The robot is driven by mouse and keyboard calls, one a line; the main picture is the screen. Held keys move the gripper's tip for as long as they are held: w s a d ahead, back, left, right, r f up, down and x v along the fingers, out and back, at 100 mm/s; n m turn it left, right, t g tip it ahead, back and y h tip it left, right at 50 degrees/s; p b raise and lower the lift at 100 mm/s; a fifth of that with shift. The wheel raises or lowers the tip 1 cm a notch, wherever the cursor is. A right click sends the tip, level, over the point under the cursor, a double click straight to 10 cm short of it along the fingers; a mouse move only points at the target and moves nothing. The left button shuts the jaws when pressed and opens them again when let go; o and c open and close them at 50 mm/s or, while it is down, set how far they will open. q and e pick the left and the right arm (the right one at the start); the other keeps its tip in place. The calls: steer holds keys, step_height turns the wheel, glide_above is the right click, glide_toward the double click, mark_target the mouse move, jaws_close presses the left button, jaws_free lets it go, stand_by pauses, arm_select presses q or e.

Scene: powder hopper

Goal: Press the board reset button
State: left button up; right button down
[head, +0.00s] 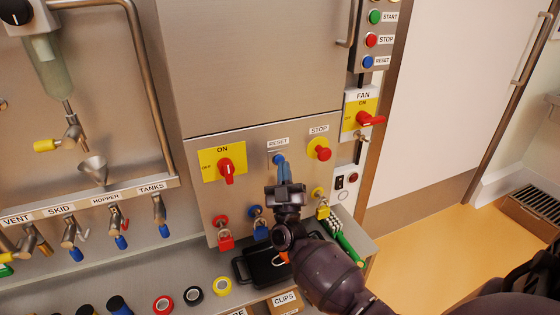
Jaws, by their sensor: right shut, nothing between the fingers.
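The blue reset button (278,158) sits under a RESET label (278,142) on the steel board (240,200), between the red ON/OFF switch (226,170) and the red STOP button (322,153). My right gripper (283,163) is shut and empty, its narrow blue-grey fingers pointing up at the blue button. The fingertips overlap the button's lower edge in the picture; I cannot tell whether they touch it. Another blue button labelled RESET (368,62) is on the control station at upper right. My left gripper is not in view.
Red (225,241), blue (259,230) and yellow (322,210) padlocks hang below the board's controls. A red FAN switch (368,119) is to the right. A black tray (262,272) and tape rolls (193,296) lie on the shelf below. Valves and pipes fill the left.

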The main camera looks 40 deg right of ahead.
steer(key=shift+w, duration=0.15)
steer(key=shift+w+d, duration=0.1)
steer(key=shift+w, duration=0.15)
stand_by(0.4)
steer(key=shift+w+d, duration=0.1)
steer(key=shift+w, duration=0.25)
stand_by(0.4)
stand_by(0.4)
steer(key=shift+s+a+p, duration=0.2)
steer(key=shift+s+p, duration=0.15)
steer(key=shift+s, duration=0.4)
